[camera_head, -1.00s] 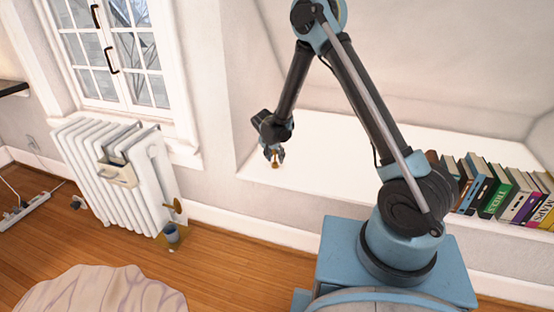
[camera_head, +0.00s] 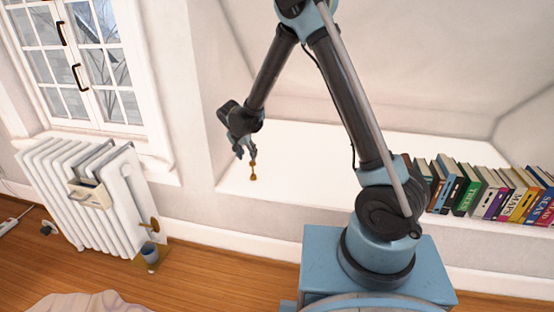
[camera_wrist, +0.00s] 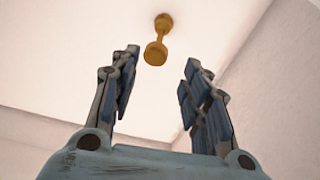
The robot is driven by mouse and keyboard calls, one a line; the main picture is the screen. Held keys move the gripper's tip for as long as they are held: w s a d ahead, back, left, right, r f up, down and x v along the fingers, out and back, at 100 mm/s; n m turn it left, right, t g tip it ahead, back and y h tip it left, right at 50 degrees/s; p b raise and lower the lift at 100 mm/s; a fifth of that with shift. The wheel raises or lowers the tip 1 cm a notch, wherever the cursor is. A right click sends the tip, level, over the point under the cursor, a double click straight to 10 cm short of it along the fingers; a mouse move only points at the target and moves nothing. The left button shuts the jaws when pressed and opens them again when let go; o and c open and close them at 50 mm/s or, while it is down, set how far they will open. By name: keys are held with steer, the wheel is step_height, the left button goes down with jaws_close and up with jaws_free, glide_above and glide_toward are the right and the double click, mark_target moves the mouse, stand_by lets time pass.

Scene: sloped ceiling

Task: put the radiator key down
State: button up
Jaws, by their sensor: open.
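The radiator key (camera_head: 253,171) is a small brass-coloured piece with a knob at each end. It is on the white ledge (camera_head: 310,175) near its left front corner. In the wrist view the key (camera_wrist: 158,40) shows beyond the fingertips, apart from both fingers. My gripper (camera_head: 244,150) is open and empty, just above and to the left of the key. In the wrist view its two fingers (camera_wrist: 158,78) stand wide apart with bare ledge between them.
A row of books (camera_head: 490,190) stands at the ledge's right. A white radiator (camera_head: 85,195) with a hanging box (camera_head: 90,193) is under the window at left. A small blue cup (camera_head: 150,252) is by its foot. The middle of the ledge is clear.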

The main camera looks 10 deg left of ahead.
steer(key=s+d+r+g, duration=0.1)
steer(key=s+d+r, duration=0.1)
steer(key=d+r, duration=0.6)
steer(key=s+d+r+n, duration=0.15)
steer(key=d+r, duration=0.25)
steer(key=d, duration=0.8)
steer(key=s+d+r+m+g, duration=0.1)
steer(key=s+d+r, duration=0.1)
steer(key=d+r, duration=0.6)
steer(key=s+d, duration=1.1)
steer(key=d, duration=0.3)
steer(key=s+d+f, duration=0.2)
steer(key=s, duration=0.4)
steer(key=s+d+f+n+y, duration=0.1)
steer(key=s+d+f, duration=0.2)
steer(key=s, duration=0.3)
steer(key=shift+s+d+f, duration=0.3)
steer(key=shift+n, duration=0.25)
